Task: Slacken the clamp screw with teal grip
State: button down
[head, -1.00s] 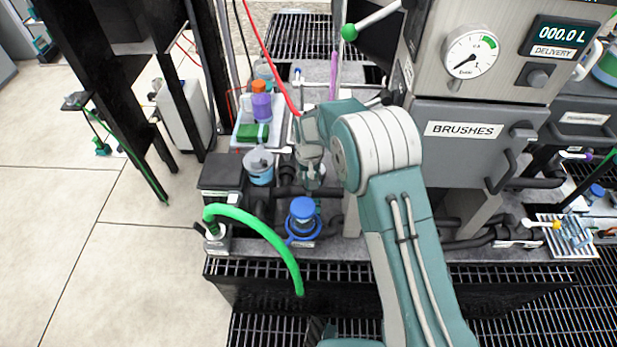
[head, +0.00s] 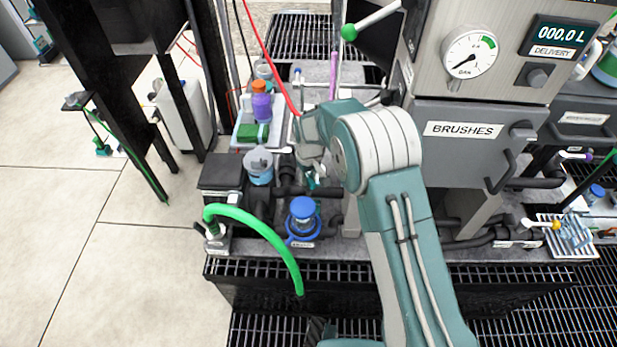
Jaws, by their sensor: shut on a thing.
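My gripper (head: 313,178) is at the end of my teal and white arm, low over the bench beside the dark pipework, left of the arm's elbow. It points down and is seen from behind, small and partly covered by my own wrist. A small teal piece (head: 311,183) shows at its fingertips, and the jaws are shut on it; it looks like the teal grip of the clamp screw. The screw's thread and the clamp itself are hidden or too small to make out.
A blue-capped valve (head: 303,215) stands just below the gripper. A pale pot with blue liquid (head: 259,167) is to its left. A green hose (head: 262,232) arches over the front left. A tray with bottles (head: 243,135) stands behind. A steel cabinet marked BRUSHES (head: 468,150) rises at right.

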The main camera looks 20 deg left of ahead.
jog(key=n, duration=0.4)
jog(key=shift+f+n, duration=0.1)
jog(key=shift+n, duration=0.2)
jog(key=n, duration=0.3)
jog(key=shift+n, duration=0.4)
jog(key=n, duration=2.1)
jog(key=shift+w, duration=0.1)
jog(key=c, duration=0.6)
grip_release()
jog(key=shift+a, duration=0.1)
